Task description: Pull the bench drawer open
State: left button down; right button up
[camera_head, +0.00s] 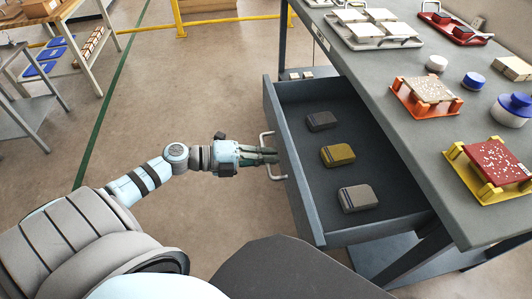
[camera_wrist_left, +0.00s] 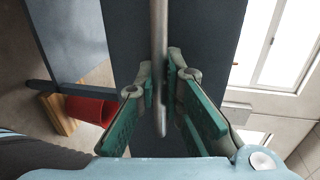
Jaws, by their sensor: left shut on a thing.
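The grey bench drawer (camera_head: 310,215) stands out from under the bench top and is open, with its inside in view. It holds a dark grey block (camera_head: 321,121), an olive block (camera_head: 337,155) and a grey block (camera_head: 357,198). A light metal bar handle (camera_head: 272,178) is on its front; it also shows in the left wrist view (camera_wrist_left: 159,60). My left gripper (camera_head: 270,156) is at the handle, with its green-padded fingers (camera_wrist_left: 160,95) shut on the bar. My right gripper is not in view.
The bench top (camera_head: 390,125) carries a tray of white tiles (camera_head: 374,30), an orange stand (camera_head: 426,96), a yellow stand (camera_head: 488,170) and blue-and-white containers (camera_head: 511,109). The floor (camera_head: 220,90) left of the drawer is clear. A yellow rail (camera_head: 235,18) stands behind.

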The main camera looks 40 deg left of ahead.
pick_arm(q)
jog(key=c, duration=1.7)
grip_release()
jog(key=shift+v, duration=3.75)
